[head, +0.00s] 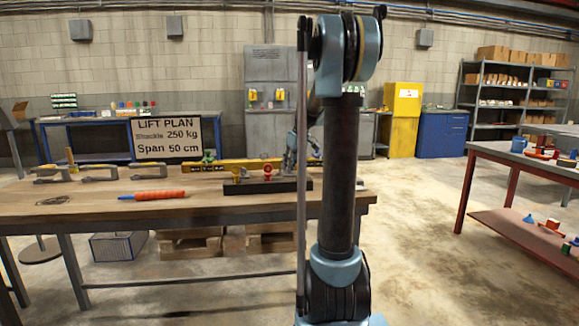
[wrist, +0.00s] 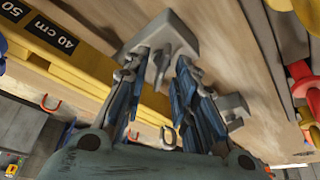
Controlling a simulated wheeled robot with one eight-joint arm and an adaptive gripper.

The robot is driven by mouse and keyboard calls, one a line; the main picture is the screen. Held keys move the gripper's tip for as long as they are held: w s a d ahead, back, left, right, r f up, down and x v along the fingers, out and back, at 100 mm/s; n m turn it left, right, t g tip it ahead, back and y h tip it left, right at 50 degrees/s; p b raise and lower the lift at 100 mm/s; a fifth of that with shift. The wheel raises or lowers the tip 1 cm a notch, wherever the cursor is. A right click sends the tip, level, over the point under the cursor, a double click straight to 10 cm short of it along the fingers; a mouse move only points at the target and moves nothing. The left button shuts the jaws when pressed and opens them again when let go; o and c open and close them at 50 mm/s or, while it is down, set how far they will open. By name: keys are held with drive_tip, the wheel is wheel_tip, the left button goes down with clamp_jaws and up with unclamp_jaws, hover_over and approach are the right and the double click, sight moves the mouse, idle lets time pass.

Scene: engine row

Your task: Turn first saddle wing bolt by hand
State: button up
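In the wrist view a light grey saddle (wrist: 180,32) shows at the top centre, with a grey wing bolt (wrist: 165,62) on its near side. My gripper (wrist: 161,66) has its two blue-padded fingers apart, one on each side of the wing bolt. I cannot tell whether either finger touches it. A yellow beam (wrist: 75,60) marked 40 cm and 50 lies to the left of the saddle. The beam (head: 203,166) also lies along the wooden bench in the head view. There my gripper (head: 297,150) is partly hidden behind my arm, and the wing bolt cannot be made out.
Red and yellow shackles (wrist: 302,80) stand close on the right in the wrist view. The bench (head: 80,205) also holds an orange-handled tool (head: 158,195), grey clamps at the left and a dark block (head: 262,186). A lift plan sign (head: 167,138) stands behind.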

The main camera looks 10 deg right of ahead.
clamp_jaws()
drive_tip(key=shift+m, duration=0.3)
drive_tip(key=m+h, duration=0.1)
drive_tip(key=m, duration=0.1)
drive_tip(key=m+t+h, duration=0.1)
drive_tip(key=m, duration=0.2)
drive_tip(key=shift+a+m, duration=0.2)
drive_tip(key=shift+m, duration=0.1)
drive_tip(key=m+h, duration=0.1)
drive_tip(key=m, duration=0.2)
drive_tip(key=m+h, duration=0.1)
drive_tip(key=m, duration=0.2)
drive_tip(key=shift+w+a+g+h, duration=0.1)
drive_tip(key=shift+a+g+h, duration=0.05)
drive_tip(key=shift+g+h, duration=0.2)
drive_tip(key=m+h, duration=0.1)
drive_tip(key=m, duration=0.2)
drive_tip(key=m+g+h, duration=0.1)
drive_tip(key=m, duration=0.2)
drive_tip(key=shift+w+a+r+m+g, duration=0.1)
drive_tip(key=shift+w+a+m+g, duration=0.05)
drive_tip(key=shift+m+g, duration=0.15)
drive_tip(key=m+g, duration=0.1)
drive_tip(key=m, duration=0.2)
drive_tip(key=m+g, duration=0.1)
drive_tip(key=m, duration=0.1)
drive_tip(key=shift+w+m, duration=0.1)
drive_tip(key=shift+m, duration=0.3)
